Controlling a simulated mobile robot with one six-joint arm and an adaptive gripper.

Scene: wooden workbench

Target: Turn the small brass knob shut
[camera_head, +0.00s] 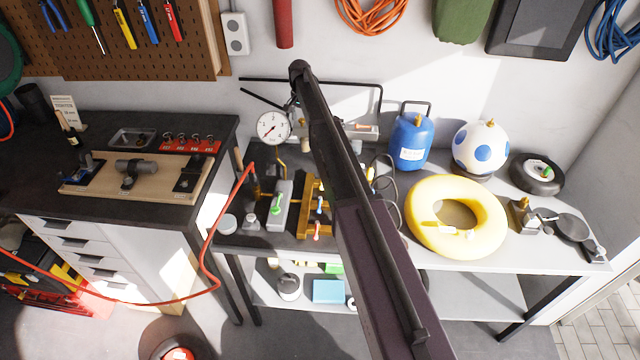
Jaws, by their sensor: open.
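I cannot single out the small brass knob with certainty. A white round gauge (272,128) stands at the back of the bench, with a brass pipe (282,168) below it. Brass fittings also show on the blue tank (411,142), the white ball with blue spots (480,150) and a small block (523,213). My dark arm crosses the middle and covers part of the bench near the gauge. My gripper cannot be made out; the arm seems to hide it.
A yellow inflated ring (417,203), a small tyre (537,175) and a black pan (573,227) occupy the right of the bench. A red hose (211,238) hangs at its left. A dark workbench (60,207) with clamps stands further left. Bare bench shows along the front right.

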